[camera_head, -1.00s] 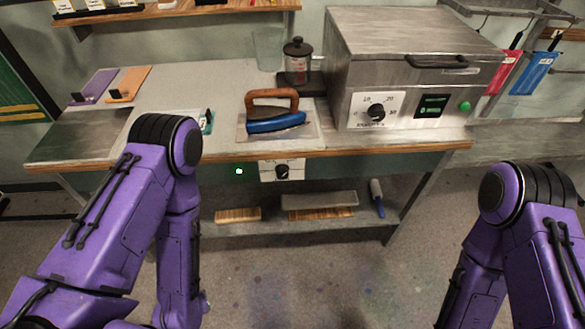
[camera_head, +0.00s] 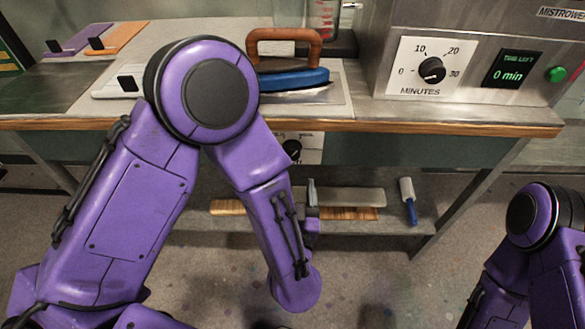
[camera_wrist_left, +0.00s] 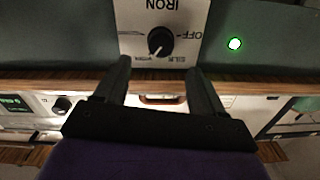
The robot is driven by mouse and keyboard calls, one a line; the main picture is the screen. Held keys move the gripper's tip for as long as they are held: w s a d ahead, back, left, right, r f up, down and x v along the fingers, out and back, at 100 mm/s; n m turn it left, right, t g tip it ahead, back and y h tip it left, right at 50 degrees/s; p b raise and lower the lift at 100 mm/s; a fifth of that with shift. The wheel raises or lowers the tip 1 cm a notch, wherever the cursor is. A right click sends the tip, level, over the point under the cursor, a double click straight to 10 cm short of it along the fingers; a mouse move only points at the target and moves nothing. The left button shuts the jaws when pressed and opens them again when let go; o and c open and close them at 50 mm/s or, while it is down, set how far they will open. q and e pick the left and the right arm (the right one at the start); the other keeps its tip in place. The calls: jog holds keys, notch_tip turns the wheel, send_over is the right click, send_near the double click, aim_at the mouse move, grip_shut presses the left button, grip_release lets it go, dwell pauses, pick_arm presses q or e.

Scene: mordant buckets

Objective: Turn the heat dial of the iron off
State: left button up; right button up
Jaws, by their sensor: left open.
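The heat dial (camera_head: 292,150) is a black knob on a white plate on the bench front, partly hidden by my left arm in the head view. In the left wrist view, the dial (camera_wrist_left: 160,41) appears upside down under the word IRON, its pointer away from the OFF mark. My left gripper (camera_wrist_left: 160,70) is open and empty, with the dial ahead between and beyond its fingertips, apparently not touching. In the head view the left gripper (camera_head: 312,195) is small, just below the dial plate. The blue iron (camera_head: 292,78) with a wooden handle rests on the bench top. My right gripper is out of view.
A green light (camera_wrist_left: 235,43) glows beside the dial plate. The bench edge (camera_head: 430,124) overhangs the panel. A lower shelf (camera_head: 390,222) holds wooden-backed tools and a blue-handled roller (camera_head: 408,200). A metal steamer box (camera_head: 380,50) stands on the bench at right.

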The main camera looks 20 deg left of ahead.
aim_at(292, 156)
pick_arm(q)
jog(key=x, duration=0.9)
jog(key=shift+c, duration=0.3)
jog(key=shift+s, duration=0.1)
jog(key=c, duration=1)
